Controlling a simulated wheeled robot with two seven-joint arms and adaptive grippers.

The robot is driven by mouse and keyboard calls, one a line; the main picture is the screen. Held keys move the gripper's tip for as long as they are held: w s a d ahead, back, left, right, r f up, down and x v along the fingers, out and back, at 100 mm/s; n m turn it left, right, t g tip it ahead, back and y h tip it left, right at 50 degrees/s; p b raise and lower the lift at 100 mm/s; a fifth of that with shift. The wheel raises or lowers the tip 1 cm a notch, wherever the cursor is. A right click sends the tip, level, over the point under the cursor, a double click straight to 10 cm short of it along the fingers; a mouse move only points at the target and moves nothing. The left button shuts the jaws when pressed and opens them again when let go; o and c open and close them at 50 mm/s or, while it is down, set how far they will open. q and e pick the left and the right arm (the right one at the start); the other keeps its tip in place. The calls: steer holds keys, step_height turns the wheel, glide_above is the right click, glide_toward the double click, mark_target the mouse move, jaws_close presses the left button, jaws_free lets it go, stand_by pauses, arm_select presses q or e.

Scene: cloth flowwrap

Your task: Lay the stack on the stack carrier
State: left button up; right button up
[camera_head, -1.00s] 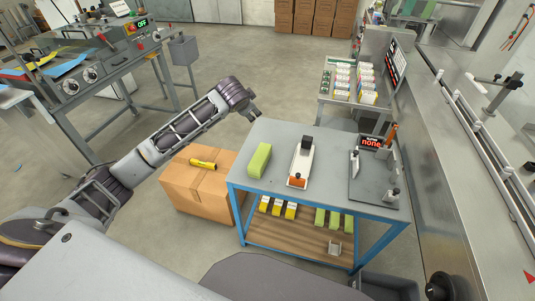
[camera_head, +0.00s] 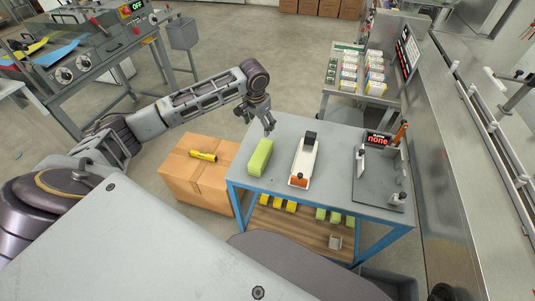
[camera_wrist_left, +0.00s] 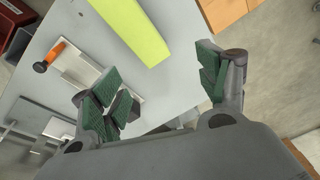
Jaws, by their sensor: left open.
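A yellow-green block, which looks like the stack (camera_head: 261,157), lies on the left part of the grey tabletop. It also shows at the top of the left wrist view (camera_wrist_left: 135,27). To its right is a long white holder with a black block and an orange knob, which looks like the stack carrier (camera_head: 304,160); it shows partly behind a finger in the left wrist view (camera_wrist_left: 88,72). My left gripper (camera_head: 269,126) is open and empty above the table's back left edge, near the stack's far end and apart from it. My right gripper is not in view.
A grey fixture plate (camera_head: 371,189) with clamps and a display reading "none" (camera_head: 378,140) stands on the table's right. A cardboard box (camera_head: 190,180) with a yellow tool (camera_head: 203,155) is left of the table. A cart with cartons (camera_head: 350,90) stands behind.

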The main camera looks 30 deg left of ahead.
mark_target(259, 153)
arm_select(q)
steer(key=s+n+g, duration=0.1)
steer(key=s+d+n+g, duration=0.1)
steer(key=s+n, duration=0.1)
steer(key=shift+d+f+n+h, duration=0.15)
steer(key=shift+f+n+h, duration=0.05)
steer(key=shift+n+h, duration=0.1)
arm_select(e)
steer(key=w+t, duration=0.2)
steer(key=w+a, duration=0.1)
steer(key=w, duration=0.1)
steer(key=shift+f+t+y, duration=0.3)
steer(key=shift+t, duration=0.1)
arm_select(q)
steer(key=shift+s+f, duration=0.1)
steer(key=shift+f, duration=4.2)
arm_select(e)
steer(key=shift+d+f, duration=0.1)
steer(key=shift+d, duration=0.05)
arm_select(q)
steer(key=shift+f, duration=0.1)
